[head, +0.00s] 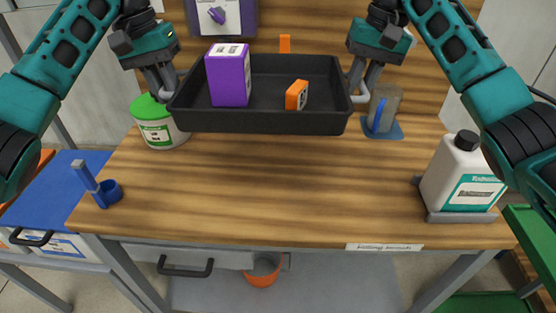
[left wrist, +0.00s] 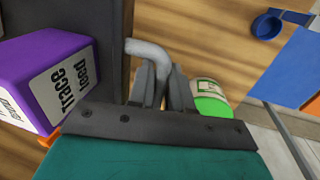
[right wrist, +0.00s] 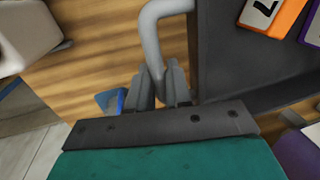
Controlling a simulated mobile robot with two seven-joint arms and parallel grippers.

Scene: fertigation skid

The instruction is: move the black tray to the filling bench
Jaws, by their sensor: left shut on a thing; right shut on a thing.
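The black tray (head: 262,121) is in the head view, above the back half of the wooden filling bench (head: 270,190). It looks level and holds a purple box (head: 229,75) and a small orange block (head: 297,95). My left gripper (head: 165,92) is shut on the tray's left grey handle, which also shows in the left wrist view (left wrist: 150,55). My right gripper (head: 360,90) is shut on the right grey handle, seen in the right wrist view (right wrist: 152,45). Whether the tray's underside touches anything is hidden.
A green-lidded tub (head: 158,128) stands back left and a clear container on a blue base (head: 381,128) back right. A white bottle (head: 462,175) stands at the right and a blue scoop (head: 105,190) at the front left. The bench's front middle is clear.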

